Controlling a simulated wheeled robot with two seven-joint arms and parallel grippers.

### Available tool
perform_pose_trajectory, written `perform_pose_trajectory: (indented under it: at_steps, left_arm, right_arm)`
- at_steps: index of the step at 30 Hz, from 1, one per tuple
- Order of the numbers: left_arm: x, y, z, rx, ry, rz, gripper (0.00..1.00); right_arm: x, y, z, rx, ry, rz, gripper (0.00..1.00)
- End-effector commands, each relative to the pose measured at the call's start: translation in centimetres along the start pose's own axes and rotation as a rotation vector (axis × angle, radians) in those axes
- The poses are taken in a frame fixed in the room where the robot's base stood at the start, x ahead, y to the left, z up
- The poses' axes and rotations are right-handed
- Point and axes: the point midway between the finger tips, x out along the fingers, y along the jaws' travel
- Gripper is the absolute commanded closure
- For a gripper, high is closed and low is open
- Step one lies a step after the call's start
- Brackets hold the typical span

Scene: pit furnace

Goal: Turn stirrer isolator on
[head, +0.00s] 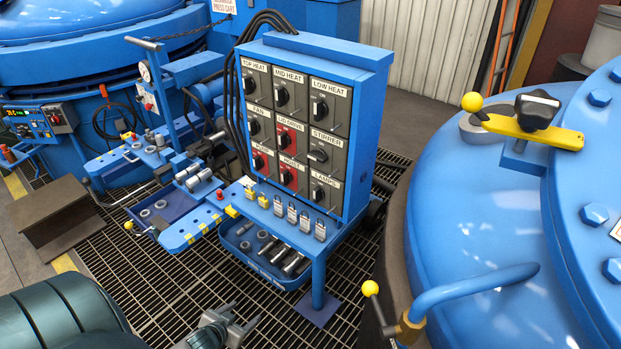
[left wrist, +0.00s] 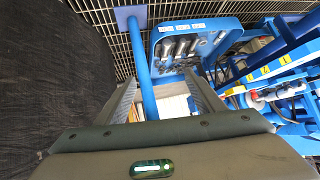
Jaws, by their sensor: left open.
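The stirrer isolator (head: 317,155) is a dark rotary knob on a grey square in the right column, middle row, of the blue isolator panel (head: 368,62). Its label reads STIRRER. Its handle lies nearly level, while the handles around it look upright. My left gripper (head: 238,322) is at the bottom of the head view, low over the grating, below the panel and apart from it. In the left wrist view its two fingers (left wrist: 162,88) are spread with nothing held between them. My right gripper is not in view.
Several padlocks (head: 292,213) stand on the ledge under the panel. A blue tray of metal parts (head: 266,275) sits below. A blue furnace lid (head: 465,230) with yellow-knobbed handles fills the right. Open grating (head: 160,300) lies left of the panel's leg (head: 318,283).

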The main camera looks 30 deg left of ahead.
Motion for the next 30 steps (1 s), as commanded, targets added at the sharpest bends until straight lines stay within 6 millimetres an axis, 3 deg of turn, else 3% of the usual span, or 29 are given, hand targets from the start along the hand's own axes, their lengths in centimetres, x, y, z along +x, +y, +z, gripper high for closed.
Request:
perform_pose_trajectory:
  at_steps: [1, 6, 9, 13, 15, 19, 23, 30]
  left_arm:
    - [-0.6, -1.2, -4.5, -0.005, 0.077, 0.001, 0.38]
    - [-5.1, -3.1, -19.0, -0.035, 0.322, 0.038, 0.38]
    - [-9.1, -2.7, -26.5, -0.042, 0.454, 0.082, 0.38]
    - [-14.3, -1.4, -33.7, -0.045, 0.589, 0.151, 0.38]
    - [-16.7, -0.6, -36.4, -0.043, 0.642, 0.184, 0.38]
    - [-19.7, 0.6, -39.3, -0.043, 0.703, 0.228, 0.38]
    - [-20.9, 1.1, -40.3, -0.042, 0.724, 0.245, 0.38]
    - [-20.9, 1.1, -40.3, -0.042, 0.725, 0.245, 0.38]
  right_arm:
    - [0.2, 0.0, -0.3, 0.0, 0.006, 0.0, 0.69]
    - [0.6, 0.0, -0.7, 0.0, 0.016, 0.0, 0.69]
    - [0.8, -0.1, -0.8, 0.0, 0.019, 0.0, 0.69]
    - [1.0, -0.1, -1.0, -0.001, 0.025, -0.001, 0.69]
    - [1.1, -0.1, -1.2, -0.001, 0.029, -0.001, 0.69]
    - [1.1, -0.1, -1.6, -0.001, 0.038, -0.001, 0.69]
    - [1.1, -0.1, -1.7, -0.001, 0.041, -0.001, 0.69]
    - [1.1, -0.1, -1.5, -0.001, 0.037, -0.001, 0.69]
